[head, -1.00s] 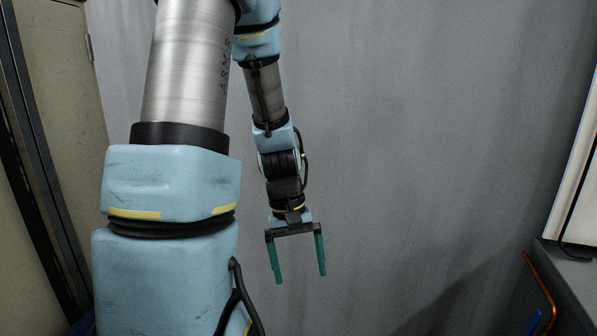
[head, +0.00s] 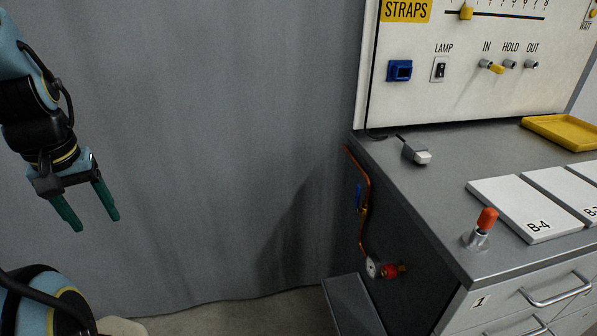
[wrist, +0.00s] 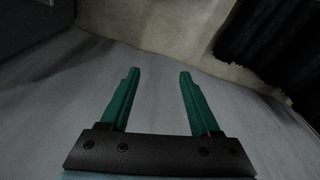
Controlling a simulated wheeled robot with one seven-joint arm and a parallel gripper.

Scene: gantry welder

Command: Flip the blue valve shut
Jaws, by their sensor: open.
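The blue valve (head: 358,197) is a small blue handle on a copper pipe (head: 366,182) that runs down the left side of the grey bench. The handle appears to stand roughly upright, along the pipe. My gripper (head: 93,214) is at the left of the head view, far to the left of the valve, with its green fingers apart and nothing between them. The wrist view also shows the open gripper (wrist: 156,85) with empty fingers. The valve does not show in the wrist view.
A gauge (head: 373,267) and a red fitting (head: 391,270) sit low on the bench side. The bench top (head: 440,190) carries an orange-capped lever (head: 487,219), white plates and a yellow tray (head: 562,131). A grey curtain (head: 220,140) hangs behind; the space before it is clear.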

